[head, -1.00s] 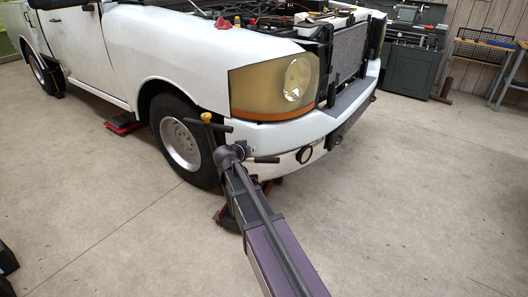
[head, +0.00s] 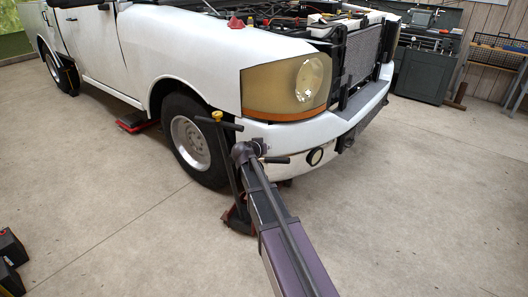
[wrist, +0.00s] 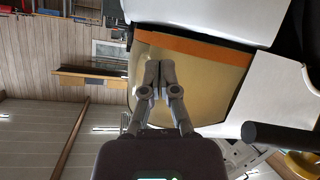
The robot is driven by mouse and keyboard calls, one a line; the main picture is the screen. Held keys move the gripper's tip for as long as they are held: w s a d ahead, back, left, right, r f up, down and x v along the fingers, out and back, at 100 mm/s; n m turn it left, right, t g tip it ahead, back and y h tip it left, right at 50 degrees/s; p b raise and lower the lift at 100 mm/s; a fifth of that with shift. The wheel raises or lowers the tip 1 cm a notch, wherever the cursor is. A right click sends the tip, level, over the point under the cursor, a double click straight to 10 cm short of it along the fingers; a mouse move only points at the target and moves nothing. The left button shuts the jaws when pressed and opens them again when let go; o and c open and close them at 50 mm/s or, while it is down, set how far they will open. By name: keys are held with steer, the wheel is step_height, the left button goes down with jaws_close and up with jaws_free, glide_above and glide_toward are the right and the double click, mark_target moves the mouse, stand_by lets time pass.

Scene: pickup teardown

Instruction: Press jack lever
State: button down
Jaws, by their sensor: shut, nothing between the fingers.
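The jack lever (head: 228,165) is a dark upright rod with a black crossbar and a yellow knob on top. It leans slightly by the truck's front wheel. Its red jack base (head: 238,220) sits on the floor, partly hidden by my arm. In the wrist view the lever's black crossbar (wrist: 282,138) and yellow knob show at the lower right. My gripper (wrist: 153,75) is shut and empty, to one side of the lever and apart from the crossbar. It points at the headlight. In the head view my own arm mostly hides the gripper.
The white truck's headlight (head: 288,88) and front bumper (head: 330,135) are close ahead of my arm. The front wheel (head: 190,140) is left of the lever. A black and red box (head: 10,248) lies at the lower left. The floor on both sides is open.

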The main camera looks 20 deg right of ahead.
mark_target(274, 160)
steer(key=b+x, duration=0.1)
steer(key=x, duration=0.2)
steer(key=f+b+x, duration=0.1)
steer(key=x, duration=0.1)
steer(key=shift+d+f+b, duration=0.15)
steer(key=shift+b, duration=0.25)
steer(key=shift+s+f+b, duration=0.25)
steer(key=shift+f+b, duration=0.45)
steer(key=shift+s+f+b, duration=0.25)
steer(key=shift+f+b, duration=0.4)
steer(key=shift+d+f, duration=0.15)
